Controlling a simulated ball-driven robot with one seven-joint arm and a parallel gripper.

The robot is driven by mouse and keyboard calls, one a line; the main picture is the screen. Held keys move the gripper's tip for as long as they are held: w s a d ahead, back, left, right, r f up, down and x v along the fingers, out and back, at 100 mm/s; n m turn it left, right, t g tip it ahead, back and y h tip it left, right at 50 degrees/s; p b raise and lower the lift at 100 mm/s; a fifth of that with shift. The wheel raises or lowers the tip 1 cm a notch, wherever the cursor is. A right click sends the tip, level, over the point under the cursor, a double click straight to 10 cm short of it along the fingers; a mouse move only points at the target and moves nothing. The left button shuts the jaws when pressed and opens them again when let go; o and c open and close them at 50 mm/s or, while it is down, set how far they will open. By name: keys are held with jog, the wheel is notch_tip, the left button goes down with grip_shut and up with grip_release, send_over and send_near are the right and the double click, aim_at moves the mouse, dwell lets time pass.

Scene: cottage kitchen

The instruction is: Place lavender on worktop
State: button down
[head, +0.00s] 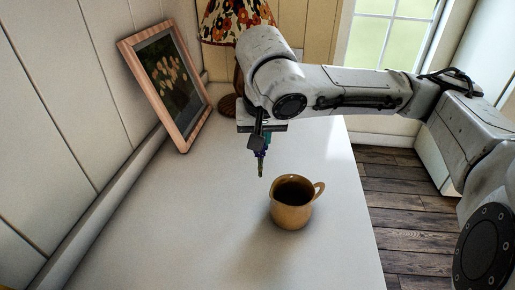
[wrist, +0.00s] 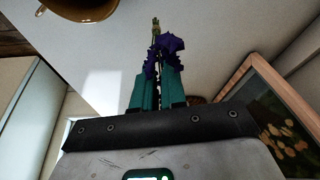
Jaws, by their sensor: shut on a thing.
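The lavender (wrist: 158,52) is a purple flower sprig with a greenish stem. My gripper (wrist: 158,85), with teal fingers, is shut on it in the wrist view. In the head view the lavender (head: 261,165) hangs below my gripper (head: 263,141), stem end down. It appears to be above the white worktop (head: 200,220), behind and to the left of the mug. I cannot tell exactly how far the stem tip is from the surface.
A tan mug (head: 292,212) stands on the worktop near its right edge; it also shows in the wrist view (wrist: 75,12). A framed picture (head: 182,128) leans at the left wall. A lamp (head: 222,22) stands at the back. The worktop's left front is clear.

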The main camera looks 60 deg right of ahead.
jog(key=shift+a+x, duration=0.25)
jog(key=shift+x, duration=0.75)
jog(key=shift+a+x, duration=0.2)
jog(key=shift+x, duration=0.85)
jog(key=shift+w+f, duration=0.1)
jog(key=shift+f+b, duration=0.15)
jog(key=shift+b, duration=0.25)
jog(key=c, duration=1.2)
grip_release()
jog(key=p+v, duration=0.2)
jog(key=v, duration=1)
